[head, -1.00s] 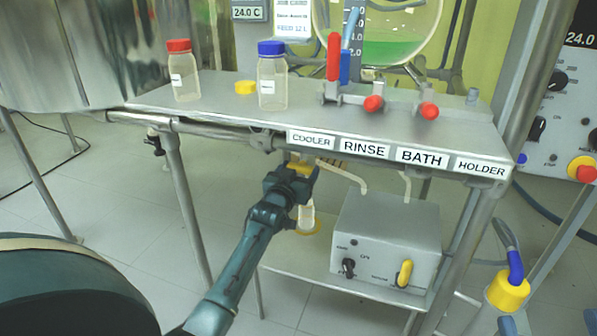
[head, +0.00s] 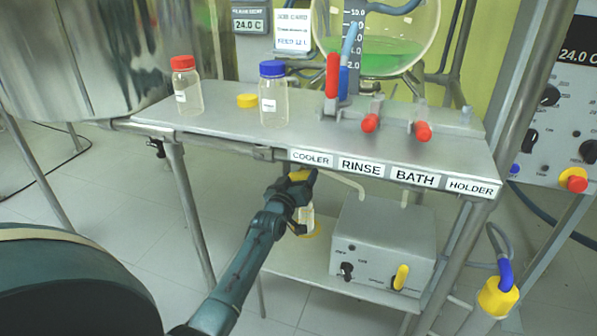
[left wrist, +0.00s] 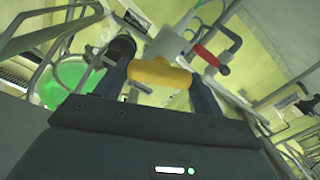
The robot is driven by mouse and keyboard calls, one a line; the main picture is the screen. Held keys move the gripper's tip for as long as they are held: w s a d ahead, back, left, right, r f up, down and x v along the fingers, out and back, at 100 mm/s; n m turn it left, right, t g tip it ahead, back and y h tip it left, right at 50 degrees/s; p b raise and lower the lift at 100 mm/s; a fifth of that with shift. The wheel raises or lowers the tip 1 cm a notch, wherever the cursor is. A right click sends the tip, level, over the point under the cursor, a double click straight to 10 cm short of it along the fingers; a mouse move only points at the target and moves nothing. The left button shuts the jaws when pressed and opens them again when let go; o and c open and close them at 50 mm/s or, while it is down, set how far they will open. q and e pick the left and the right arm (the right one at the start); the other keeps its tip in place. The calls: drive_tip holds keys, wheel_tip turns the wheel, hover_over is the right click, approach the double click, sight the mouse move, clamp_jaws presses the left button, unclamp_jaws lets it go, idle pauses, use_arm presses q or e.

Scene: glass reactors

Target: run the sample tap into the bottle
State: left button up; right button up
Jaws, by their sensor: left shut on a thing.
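My left gripper (head: 298,185) is just under the front edge of the steel table, below the COOLER label. It is shut on the yellow tap handle (head: 300,174). The left wrist view shows the yellow handle (left wrist: 158,73) crosswise between the two dark fingers. A small pale bottle (head: 307,214) stands below the gripper, over a yellow ring on the lower shelf; my gripper partly hides it. I cannot see the tap's outlet or any liquid running. My right gripper is not in view.
A red-capped bottle (head: 187,88) and a blue-capped bottle (head: 273,98) stand on the tabletop, with a loose yellow cap (head: 247,101) between them. A grey control box (head: 383,245) fills the lower shelf's right side. Table legs flank the arm.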

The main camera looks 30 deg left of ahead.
use_arm(q)
drive_tip(key=shift+n+p, duration=0.55)
drive_tip(key=shift+n, duration=0.55)
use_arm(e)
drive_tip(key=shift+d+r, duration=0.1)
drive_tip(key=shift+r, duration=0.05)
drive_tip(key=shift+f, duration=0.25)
use_arm(q)
drive_tip(key=o, duration=1)
drive_tip(key=shift+s+d+p, duration=0.15)
drive_tip(key=shift+s+p, duration=0.25)
drive_tip(key=shift+s, duration=0.15)
drive_tip(key=p+v, duration=0.4)
drive_tip(key=v, duration=0.8)
drive_tip(key=shift+s+f, duration=0.1)
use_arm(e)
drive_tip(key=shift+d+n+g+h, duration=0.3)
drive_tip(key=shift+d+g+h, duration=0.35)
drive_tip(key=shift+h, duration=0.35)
